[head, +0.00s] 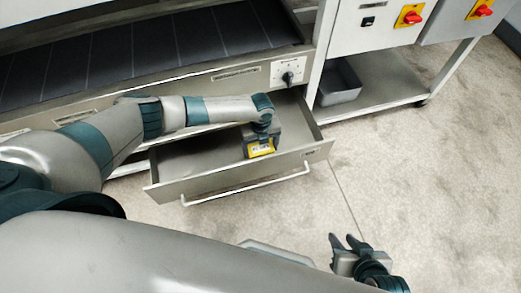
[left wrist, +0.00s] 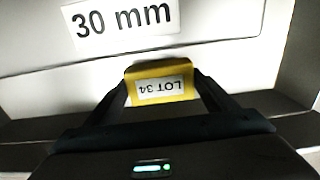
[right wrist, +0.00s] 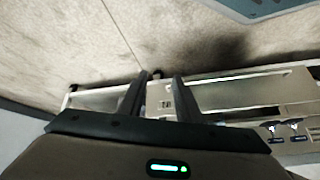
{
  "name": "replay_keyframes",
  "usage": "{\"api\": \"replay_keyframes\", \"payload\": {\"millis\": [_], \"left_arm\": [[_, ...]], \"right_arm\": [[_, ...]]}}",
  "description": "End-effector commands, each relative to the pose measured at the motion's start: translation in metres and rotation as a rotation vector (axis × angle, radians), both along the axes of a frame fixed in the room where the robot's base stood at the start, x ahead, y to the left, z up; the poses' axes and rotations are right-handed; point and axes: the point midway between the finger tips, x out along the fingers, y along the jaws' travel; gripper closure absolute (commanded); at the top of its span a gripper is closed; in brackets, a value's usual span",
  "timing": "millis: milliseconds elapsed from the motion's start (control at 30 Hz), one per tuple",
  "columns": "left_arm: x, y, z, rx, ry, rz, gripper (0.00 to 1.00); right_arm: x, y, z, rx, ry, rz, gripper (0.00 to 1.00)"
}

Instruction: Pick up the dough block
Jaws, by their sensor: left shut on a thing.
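The dough block, a yellow block with a white "LOT 34" label, is in the open drawer area in the head view (head: 261,148). It also shows between the fingers in the left wrist view (left wrist: 160,72). My left gripper (head: 261,139) reaches down into the drawer and is shut on the block from both sides. Whether the block touches the drawer floor is hidden. My right gripper (head: 342,238) is open and empty, low over the floor at the bottom right. Its fingers stand apart in the right wrist view (right wrist: 160,74).
The drawer (head: 174,187) is pulled out, with a bar handle (head: 245,187) along its front. A "30 mm" label (left wrist: 122,18) shows in the left wrist view. A grey bin (head: 339,83) stands on the lower shelf (head: 385,98) at right. The floor (head: 430,175) at right is clear.

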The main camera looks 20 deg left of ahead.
Motion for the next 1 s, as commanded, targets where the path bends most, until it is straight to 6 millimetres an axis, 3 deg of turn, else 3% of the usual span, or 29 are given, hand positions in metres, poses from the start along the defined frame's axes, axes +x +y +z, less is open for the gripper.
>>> {"api": "replay_keyframes", "payload": {"millis": [200,400,600,1000], "left_arm": [[0.001,0.000,0.040,-0.001,-0.002,-0.001,0.52],[0.001,0.000,0.067,-0.001,-0.002,-0.002,0.52],[0.000,0.000,0.076,0.000,0.000,-0.001,0.52],[0.000,0.000,0.076,0.000,0.000,-0.001,0.52]], "right_arm": [[-0.009,-0.012,-0.003,-0.037,0.056,-0.008,0.69],[-0.009,-0.017,-0.003,-0.053,0.082,-0.009,0.69],[-0.009,-0.017,-0.003,-0.057,0.092,-0.013,0.69],[-0.009,-0.018,-0.004,-0.057,0.092,-0.013,0.69]]}}
